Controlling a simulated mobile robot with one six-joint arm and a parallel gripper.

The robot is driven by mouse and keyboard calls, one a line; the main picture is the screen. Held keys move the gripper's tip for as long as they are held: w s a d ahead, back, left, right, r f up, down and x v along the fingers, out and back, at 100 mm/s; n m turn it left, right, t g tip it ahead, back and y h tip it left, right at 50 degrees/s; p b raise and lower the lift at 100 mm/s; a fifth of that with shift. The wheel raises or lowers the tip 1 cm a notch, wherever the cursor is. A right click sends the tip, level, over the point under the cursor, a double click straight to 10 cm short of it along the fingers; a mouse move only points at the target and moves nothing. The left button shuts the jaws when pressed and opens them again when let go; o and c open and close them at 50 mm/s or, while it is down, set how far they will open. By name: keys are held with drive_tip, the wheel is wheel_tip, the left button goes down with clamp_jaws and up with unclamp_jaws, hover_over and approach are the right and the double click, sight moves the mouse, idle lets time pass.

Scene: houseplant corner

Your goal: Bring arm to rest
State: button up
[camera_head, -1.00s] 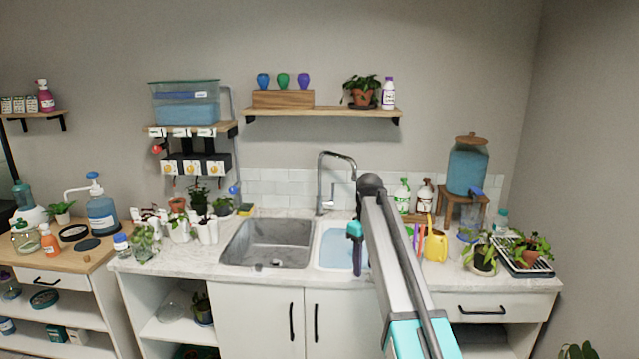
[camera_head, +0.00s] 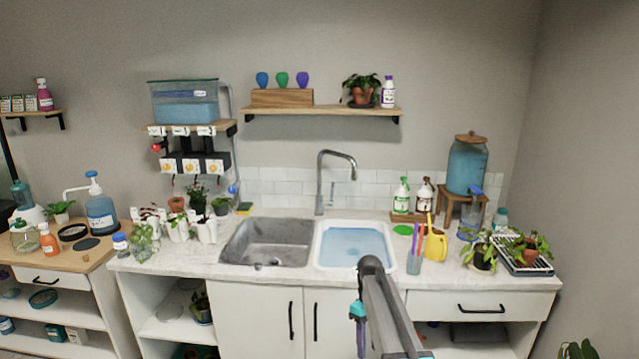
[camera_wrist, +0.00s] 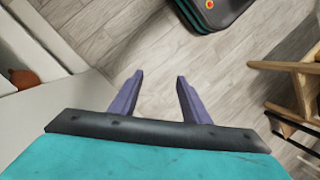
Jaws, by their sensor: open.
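My gripper (camera_wrist: 158,88) shows in the wrist view with its two purple fingers apart and nothing between them. Bare wooden floor lies below it. In the head view my arm is low at the centre right, in front of the white cabinet below the sink counter. The gripper's teal and purple end (camera_head: 359,325) hangs there, pointing down, in front of the cabinet doors (camera_head: 335,315). It is clear of the counter items.
The counter holds a steel sink (camera_head: 268,243), a water-filled white basin (camera_head: 354,247), a yellow watering can (camera_head: 436,246) and several plants. In the wrist view, a wooden stool-like frame (camera_wrist: 298,85) stands at right and a dark object (camera_wrist: 213,10) lies on the floor (camera_wrist: 160,40).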

drive_tip(key=s+d+f+m+g, duration=0.1)
drive_tip(key=s+f+m+g, duration=0.15)
drive_tip(key=s+f, duration=1.9)
drive_tip(key=s+f+m, duration=0.2)
drive_tip(key=s+f, duration=0.2)
drive_tip(key=s, duration=0.7)
drive_tip(key=s+d+f+m, duration=0.1)
drive_tip(key=s+f+m, duration=0.2)
drive_tip(key=s, duration=0.9)
drive_tip(key=shift+s+f, duration=0.15)
drive_tip(key=shift+f, duration=0.45)
